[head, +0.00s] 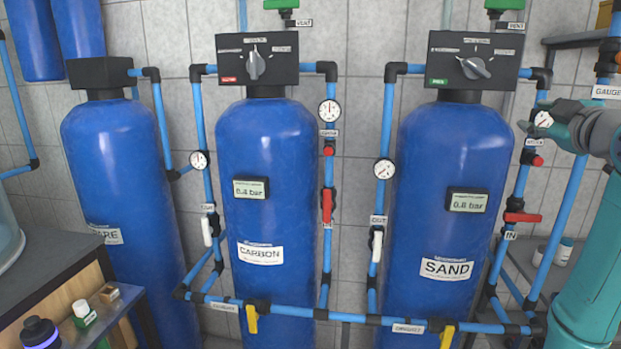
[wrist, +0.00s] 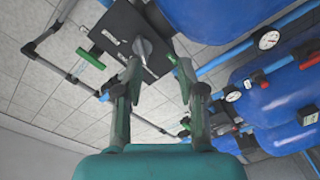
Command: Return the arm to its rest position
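My gripper (wrist: 160,72) shows in the wrist view with its two fingers spread apart and nothing between them. A black valve head (wrist: 118,35) with a grey selector knob (wrist: 142,47) lies beyond the fingertips; I cannot tell the exact gap. In the head view, my teal and grey arm is at the right edge, in front of the pipes beside the SAND tank (head: 440,230). The gripper fingers are not clear there.
The CARBON tank (head: 265,200) stands in the middle and another blue tank (head: 125,200) at left. Blue pipes with gauges and a red-handled valve (head: 522,217) run close to my arm. A bench (head: 60,270) with small bottles is at lower left.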

